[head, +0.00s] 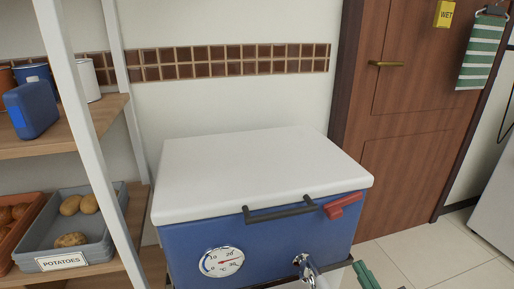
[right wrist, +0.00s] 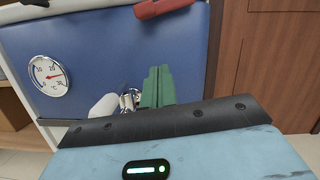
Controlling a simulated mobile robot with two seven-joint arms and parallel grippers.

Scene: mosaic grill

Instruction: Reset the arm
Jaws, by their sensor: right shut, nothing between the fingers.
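My right gripper (head: 365,275) shows only in part at the bottom edge of the head view, as green fingers right of the cooler's front. In the right wrist view its green fingers (right wrist: 158,88) are together with nothing between them. They point at the lower front of the blue cooler (right wrist: 130,45), near a metal tap. I cannot tell whether they touch it. My left gripper is in neither view.
The cooler (head: 277,233) has a shut white lid (head: 260,172), a black handle, a red latch (head: 342,206) and a dial (head: 222,261). A shelf with a grey potato crate (head: 96,250) stands left. A wooden door (head: 420,150) and clear floor lie right.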

